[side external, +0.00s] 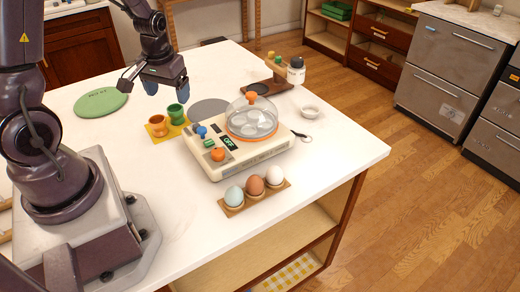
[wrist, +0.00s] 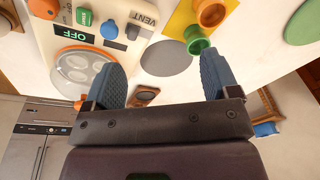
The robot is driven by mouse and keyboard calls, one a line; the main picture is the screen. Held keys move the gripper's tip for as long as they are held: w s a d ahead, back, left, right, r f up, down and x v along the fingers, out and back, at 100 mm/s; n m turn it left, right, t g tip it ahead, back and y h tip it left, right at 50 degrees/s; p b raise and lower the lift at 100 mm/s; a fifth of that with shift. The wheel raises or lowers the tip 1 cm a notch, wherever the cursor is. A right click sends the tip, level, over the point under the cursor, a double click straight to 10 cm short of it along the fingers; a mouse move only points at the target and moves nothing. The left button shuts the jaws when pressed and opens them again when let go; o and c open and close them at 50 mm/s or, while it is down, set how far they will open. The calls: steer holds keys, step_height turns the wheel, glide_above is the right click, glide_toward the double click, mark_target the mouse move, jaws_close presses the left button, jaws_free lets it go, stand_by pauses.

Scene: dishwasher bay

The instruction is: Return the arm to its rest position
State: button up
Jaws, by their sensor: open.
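My gripper (side external: 167,88) is in the air over the far left part of the white table (side external: 340,150). Its two blue fingers are spread apart, with nothing between them. In the wrist view, the open fingers (wrist: 156,62) point toward an orange cup and a green cup and a cream appliance (wrist: 135,65). In the side view, the cream egg cooker (side external: 236,168) stands in front of and to the right of my gripper, its clear lid on and pale shapes under it.
A wooden holder (side external: 236,210) with three eggs stands at the front edge. The orange cup (side external: 158,124) and green cup (side external: 175,115) stand on a yellow mat near my gripper. A green round mat (side external: 101,102) lies left.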

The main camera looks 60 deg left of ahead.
steer(key=s+d+r+m+t, duration=0.2)
steer(key=d+r+m, duration=0.1)
steer(key=d+r, duration=0.6)
steer(key=s+d+r+m+t+h, duration=0.1)
steer(key=s+d+r+m+t, duration=0.2)
steer(key=d+r, duration=0.7)
steer(key=shift+s+m, duration=0.35)
steer(key=shift+m, duration=0.35)
